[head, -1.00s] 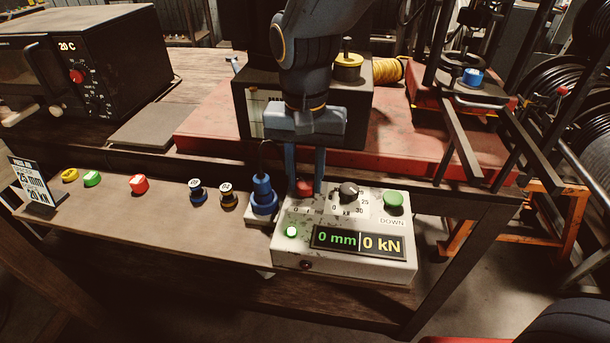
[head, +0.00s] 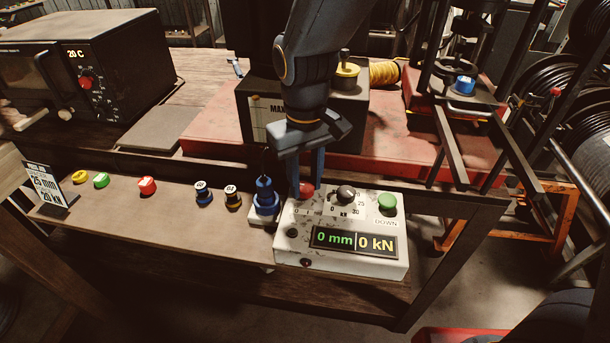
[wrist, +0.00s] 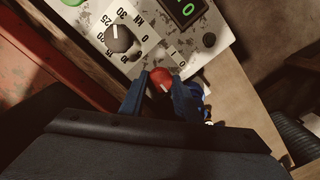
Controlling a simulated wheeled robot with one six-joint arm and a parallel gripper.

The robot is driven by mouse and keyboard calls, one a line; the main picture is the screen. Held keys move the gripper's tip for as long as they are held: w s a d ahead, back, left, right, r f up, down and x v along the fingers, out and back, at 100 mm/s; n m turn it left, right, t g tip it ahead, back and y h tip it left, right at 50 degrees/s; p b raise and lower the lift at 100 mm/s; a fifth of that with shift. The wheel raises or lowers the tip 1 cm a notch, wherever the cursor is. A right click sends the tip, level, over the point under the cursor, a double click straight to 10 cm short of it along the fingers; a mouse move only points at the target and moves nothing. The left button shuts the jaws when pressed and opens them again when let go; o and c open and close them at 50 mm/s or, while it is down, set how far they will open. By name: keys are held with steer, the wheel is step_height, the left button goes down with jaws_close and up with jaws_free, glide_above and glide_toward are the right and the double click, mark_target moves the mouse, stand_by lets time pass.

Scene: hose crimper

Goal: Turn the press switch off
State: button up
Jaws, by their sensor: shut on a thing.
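The white press control box (head: 345,262) stands at the right end of the wooden bench. Its red switch knob (head: 306,189) is at the back left of the top, and it also shows in the wrist view (wrist: 161,79) with a pale pointer mark. My gripper (head: 307,184) reaches down from above, and its two blue fingers (wrist: 155,92) are shut on the red knob. The round lamp (head: 292,233) at the box's front left is dark. The display (head: 355,242) reads 0 mm and 0 kN.
A black dial (head: 346,194) and a green DOWN button (head: 387,202) sit right of the knob. A blue plug (head: 265,196) stands close on the left.

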mark_target(304, 186)
steer(key=n+p, duration=0.1)
steer(key=n, duration=0.4)
steer(key=shift+a+r+n+p, duration=0.1)
steer(key=shift+n+p, duration=0.2)
steer(key=shift+p, duration=0.1)
steer(key=shift+w+n+p, duration=0.1)
steer(key=shift+n+p, duration=0.35)
steer(key=shift+n, duration=1.75)
steer(key=o, duration=1)
steer(key=shift+o, duration=0.2)
steer(key=shift+r+b, duration=0.8)
steer(key=shift+r, duration=3.05)
